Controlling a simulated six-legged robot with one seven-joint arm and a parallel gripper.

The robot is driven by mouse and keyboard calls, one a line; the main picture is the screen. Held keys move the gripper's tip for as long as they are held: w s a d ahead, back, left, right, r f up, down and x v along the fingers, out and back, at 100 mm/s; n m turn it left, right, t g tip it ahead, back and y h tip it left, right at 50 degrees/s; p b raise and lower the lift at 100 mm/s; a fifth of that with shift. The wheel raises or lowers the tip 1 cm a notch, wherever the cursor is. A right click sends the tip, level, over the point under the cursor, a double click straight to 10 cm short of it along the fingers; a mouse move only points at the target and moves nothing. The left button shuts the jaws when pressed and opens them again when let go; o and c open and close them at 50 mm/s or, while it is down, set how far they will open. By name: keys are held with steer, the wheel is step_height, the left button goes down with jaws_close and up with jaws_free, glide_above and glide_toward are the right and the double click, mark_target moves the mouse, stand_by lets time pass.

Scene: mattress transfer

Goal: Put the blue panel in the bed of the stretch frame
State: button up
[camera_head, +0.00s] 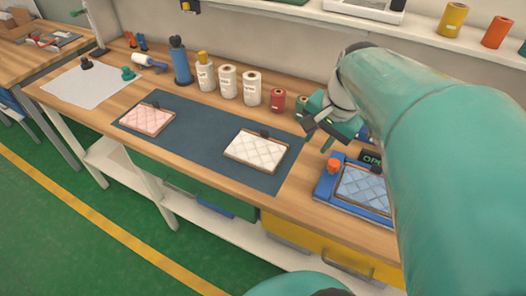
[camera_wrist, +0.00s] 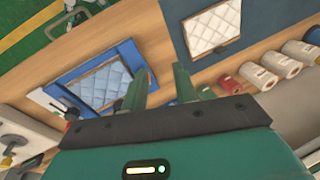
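The blue quilted panel (camera_head: 363,190) lies flat inside the blue stretch frame (camera_head: 325,188) at the right of the bench. In the wrist view the blue panel (camera_wrist: 100,86) shows at the left, within the walls of the stretch frame (camera_wrist: 128,52). It looks seated in the bed, though I cannot tell whether it is fully down. My gripper (camera_head: 322,132) is above the bench, behind and left of the frame. In the wrist view my gripper (camera_wrist: 160,82) has its green fingers apart with nothing between them, beside the frame.
A white panel (camera_head: 256,151) and a pink panel (camera_head: 147,119) lie on the dark mat (camera_head: 195,140). Several white rolls (camera_head: 228,82) and a red roll (camera_head: 278,100) stand along the back. An orange knob (camera_head: 333,165) is on the frame's corner. A shelf overhangs the bench's back.

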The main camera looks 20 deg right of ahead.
steer(key=s+a+r+n+t, duration=0.1)
steer(key=s+a+n, duration=0.4)
steer(key=a+n, duration=0.6)
steer(key=shift+a+n+t+h, duration=0.35)
steer(key=shift+a+t, duration=0.55)
steer(key=shift+a, duration=0.35)
steer(key=shift+s+d, duration=0.1)
steer(key=shift+s, duration=0.05)
